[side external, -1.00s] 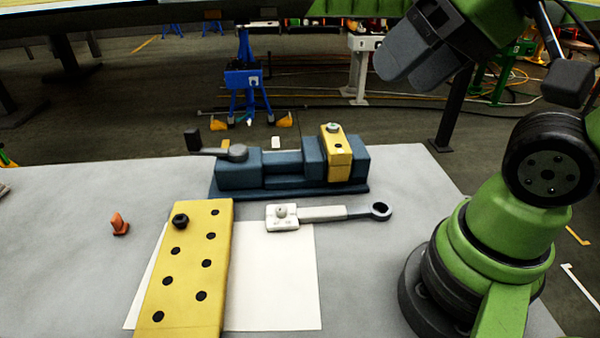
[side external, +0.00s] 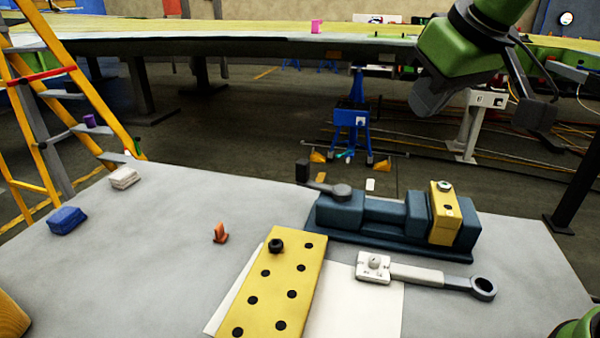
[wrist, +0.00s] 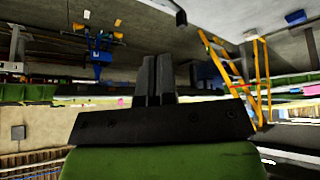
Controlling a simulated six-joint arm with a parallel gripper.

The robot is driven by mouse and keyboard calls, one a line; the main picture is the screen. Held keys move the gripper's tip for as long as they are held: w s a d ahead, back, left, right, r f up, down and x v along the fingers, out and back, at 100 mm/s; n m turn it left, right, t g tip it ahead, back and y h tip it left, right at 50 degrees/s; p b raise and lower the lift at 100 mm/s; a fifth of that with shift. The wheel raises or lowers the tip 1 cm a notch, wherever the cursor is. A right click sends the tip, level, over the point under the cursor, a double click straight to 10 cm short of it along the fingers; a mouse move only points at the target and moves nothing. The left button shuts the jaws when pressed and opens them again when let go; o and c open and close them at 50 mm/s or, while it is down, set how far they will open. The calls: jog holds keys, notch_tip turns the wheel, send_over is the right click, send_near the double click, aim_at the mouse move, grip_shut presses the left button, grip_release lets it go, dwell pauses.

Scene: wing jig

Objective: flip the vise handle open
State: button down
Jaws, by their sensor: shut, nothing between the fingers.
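The dark blue vise (side external: 384,222) stands toward the back of the grey bench in the side view. Its handle (side external: 328,187) is a grey lever on a round hub at the vise's left end. The lever points left and ends in an upright black knob (side external: 302,171). A yellow block (side external: 443,213) sits between the jaws at the right end. My gripper shows in the wrist view (wrist: 160,66), its dark fingers together and empty. In the side view my arm's end is high above the vise, apart from it; the fingertips are hard to make out. The wrist view does not show the vise.
A yellow plate with holes (side external: 266,290) lies on white paper (side external: 365,312) in front of the vise. A grey wrench-like tool (side external: 425,275) lies before the vise. An orange piece (side external: 220,233), a blue block (side external: 67,220) and a white block (side external: 124,178) lie left. A ladder (side external: 95,100) stands beyond.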

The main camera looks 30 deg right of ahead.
jog(key=w+a+f+n+t+h, duration=0.1)
jog(key=w+a+f+n, duration=0.5)
jog(key=w+a+f, duration=0.4)
jog(key=w+f, duration=0.2)
jog(key=w, duration=0.2)
jog(key=shift+w+a+f, duration=0.15)
jog(key=shift+a+f, duration=0.05)
jog(key=shift+f, duration=0.1)
send_near(296, 181)
notch_tip(296, 181, down, 4)
jog(key=a, duration=0.3)
jog(key=w+d, duration=0.2)
jog(key=d, duration=0.1)
jog(key=shift+w+d, duration=0.25)
jog(key=shift+w, duration=0.15)
